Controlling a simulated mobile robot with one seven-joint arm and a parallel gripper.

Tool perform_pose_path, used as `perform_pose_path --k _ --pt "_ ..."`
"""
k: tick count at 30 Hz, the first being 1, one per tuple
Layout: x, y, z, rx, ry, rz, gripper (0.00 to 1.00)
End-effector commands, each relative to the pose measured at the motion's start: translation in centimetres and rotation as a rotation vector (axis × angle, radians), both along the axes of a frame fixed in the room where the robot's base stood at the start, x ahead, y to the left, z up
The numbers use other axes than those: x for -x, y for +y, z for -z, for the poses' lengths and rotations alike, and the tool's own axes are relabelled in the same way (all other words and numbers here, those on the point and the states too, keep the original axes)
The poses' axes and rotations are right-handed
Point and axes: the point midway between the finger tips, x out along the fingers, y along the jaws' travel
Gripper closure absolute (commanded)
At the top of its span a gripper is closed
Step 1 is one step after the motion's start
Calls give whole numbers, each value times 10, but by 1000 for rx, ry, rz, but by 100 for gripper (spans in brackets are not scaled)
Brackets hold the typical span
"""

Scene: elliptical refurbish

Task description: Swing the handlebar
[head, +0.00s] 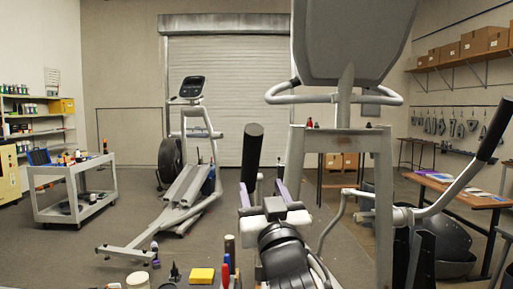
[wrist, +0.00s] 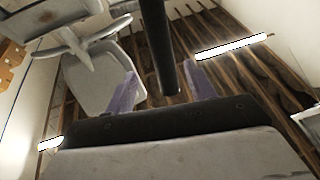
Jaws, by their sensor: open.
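The elliptical's left moving handlebar (head: 252,155) has a thick black grip and rises just beyond my gripper (head: 263,188) in the head view. In the wrist view the black handlebar (wrist: 156,45) runs down from the top edge between the two purple fingers of my gripper (wrist: 161,86). The fingers are spread, with a visible gap on each side of the bar. The right moving handlebar (head: 465,175) is grey with a black grip and leans up to the right.
The elliptical's grey upright (head: 383,210), fixed handles (head: 280,94) and console (head: 345,40) stand close to the right of my arm. Bottles and a yellow block (head: 202,275) sit low in front. A cart (head: 75,170) and another exercise machine (head: 185,185) stand farther left, with open floor around.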

Motion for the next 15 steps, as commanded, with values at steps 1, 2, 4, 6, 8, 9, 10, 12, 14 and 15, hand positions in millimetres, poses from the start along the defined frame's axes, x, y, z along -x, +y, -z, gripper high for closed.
perform_pose_path --k 1,2,4,6,8,9,10,12,14,15 --pt "-3 0 -3 0 3 1 45" --pt "-6 1 -4 0 3 1 45" --pt "-14 3 -8 -1 2 0 45" --pt "-26 5 -14 1 4 0 45" --pt "-37 8 -20 1 4 0 45" --pt "-45 10 -24 2 3 0 45" --pt "-51 11 -26 2 3 0 45" --pt "-65 13 -32 1 3 0 45" --pt "-77 16 -37 2 3 0 45" --pt "-84 17 -40 2 1 0 45"
